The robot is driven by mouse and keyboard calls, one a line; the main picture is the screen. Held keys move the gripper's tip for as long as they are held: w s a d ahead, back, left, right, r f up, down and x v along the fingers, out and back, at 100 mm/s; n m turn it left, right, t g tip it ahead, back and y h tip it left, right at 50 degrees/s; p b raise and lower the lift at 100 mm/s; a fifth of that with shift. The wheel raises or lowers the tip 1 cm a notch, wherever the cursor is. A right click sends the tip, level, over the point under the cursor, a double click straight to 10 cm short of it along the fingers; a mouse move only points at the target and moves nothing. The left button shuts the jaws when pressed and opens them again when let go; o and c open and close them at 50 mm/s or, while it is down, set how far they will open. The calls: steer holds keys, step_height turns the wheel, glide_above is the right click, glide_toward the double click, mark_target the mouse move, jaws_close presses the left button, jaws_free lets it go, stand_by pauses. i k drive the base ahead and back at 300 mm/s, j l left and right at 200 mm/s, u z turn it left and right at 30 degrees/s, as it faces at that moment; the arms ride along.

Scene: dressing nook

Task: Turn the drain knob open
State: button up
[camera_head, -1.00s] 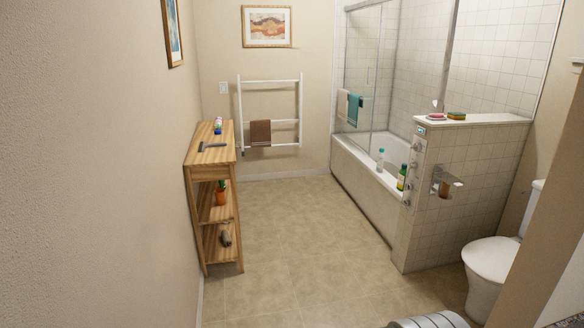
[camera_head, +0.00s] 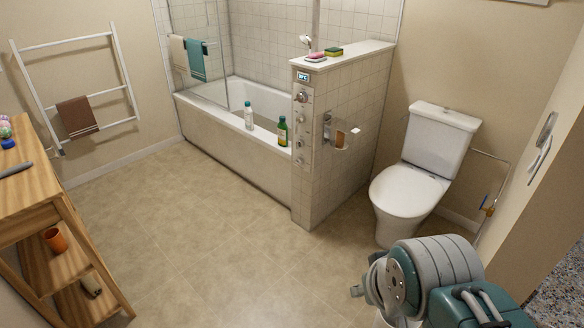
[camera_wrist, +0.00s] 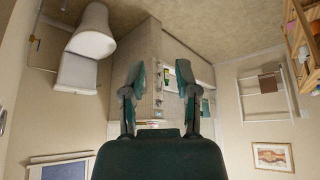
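A metal control panel with several round knobs (camera_head: 299,133) is set on the narrow end of the tiled half-wall (camera_head: 334,150), beside the tub. A small lit display (camera_head: 302,76) sits above the knobs. I cannot tell which knob is the drain knob. The white bathtub (camera_head: 200,103) stands left of the half-wall. My gripper (camera_wrist: 159,80) is open and empty in the wrist view, which is upside down. The half-wall shows between and beyond its fingers, well apart from them.
A toilet (camera_head: 405,195) stands right of the half-wall, with a paper holder (camera_head: 342,138) on the wall's side. A wooden shelf (camera_head: 30,205) is at the left, near a towel rack (camera_head: 85,90). Bottles (camera_head: 282,131) stand on the tub rim. The floor (camera_head: 200,220) between is clear.

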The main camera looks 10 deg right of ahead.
mark_target(299, 162)
steer(key=i+j+z, duration=0.45)
steer(key=j+z, duration=0.15)
steer(key=z, duration=0.2)
steer(key=i+j+z, duration=0.1)
steer(key=j+z, duration=0.2)
steer(key=z, duration=0.15)
steer(key=j+z, duration=0.65)
steer(key=j, duration=0.8)
steer(key=j+z, duration=0.3)
steer(key=j, duration=2.25)
steer(key=i+j, duration=0.15)
steer(key=i, duration=0.25)
